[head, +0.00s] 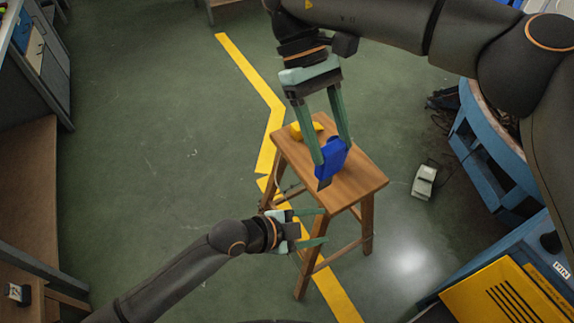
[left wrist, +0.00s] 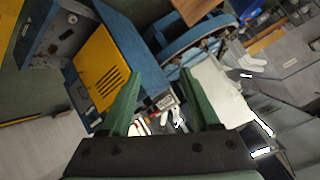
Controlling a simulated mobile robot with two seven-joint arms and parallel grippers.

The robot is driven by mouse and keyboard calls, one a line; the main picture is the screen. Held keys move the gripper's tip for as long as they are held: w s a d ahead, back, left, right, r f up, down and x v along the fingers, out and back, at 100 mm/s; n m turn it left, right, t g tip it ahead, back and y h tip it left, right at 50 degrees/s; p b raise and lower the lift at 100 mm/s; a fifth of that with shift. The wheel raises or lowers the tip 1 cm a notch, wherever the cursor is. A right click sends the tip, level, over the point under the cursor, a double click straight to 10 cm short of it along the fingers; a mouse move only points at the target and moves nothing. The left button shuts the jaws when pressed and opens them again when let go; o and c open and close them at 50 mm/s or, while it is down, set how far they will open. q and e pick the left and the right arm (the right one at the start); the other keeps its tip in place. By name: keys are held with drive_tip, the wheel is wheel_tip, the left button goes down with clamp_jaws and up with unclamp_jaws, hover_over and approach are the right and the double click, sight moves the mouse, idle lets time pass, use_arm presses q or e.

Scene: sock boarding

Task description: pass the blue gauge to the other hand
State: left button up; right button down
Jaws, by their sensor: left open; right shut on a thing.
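The blue gauge (head: 331,158) is held between the fingers of my right gripper (head: 334,166), above the seat of a wooden stool in the head view. My right gripper comes down from the top and is shut on the gauge. My left gripper (head: 326,226) is open and empty, lower and to the left of the gauge, near the stool's front legs. In the left wrist view the left gripper's green fingers (left wrist: 165,98) are spread apart with nothing between them. The gauge does not show in the left wrist view.
The wooden stool (head: 352,184) has a yellow object (head: 305,130) on its seat. A grey pedal (head: 424,181) lies on the floor to the right. Blue machinery with a yellow panel (head: 500,298) fills the lower right. Open green floor (head: 150,150) lies to the left.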

use_arm(q)
drive_tip(key=d+r+m+g, duration=0.2)
drive_tip(key=m, duration=0.3)
drive_tip(key=m+t+y, duration=0.2)
drive_tip(key=m+y, duration=0.1)
drive_tip(key=m, duration=2)
approach(327, 177)
drive_tip(key=x, duration=1.1)
drive_tip(key=shift+w+a+f, duration=0.15)
drive_tip(key=shift+w+f, duration=0.15)
drive_tip(key=shift+f, duration=0.2)
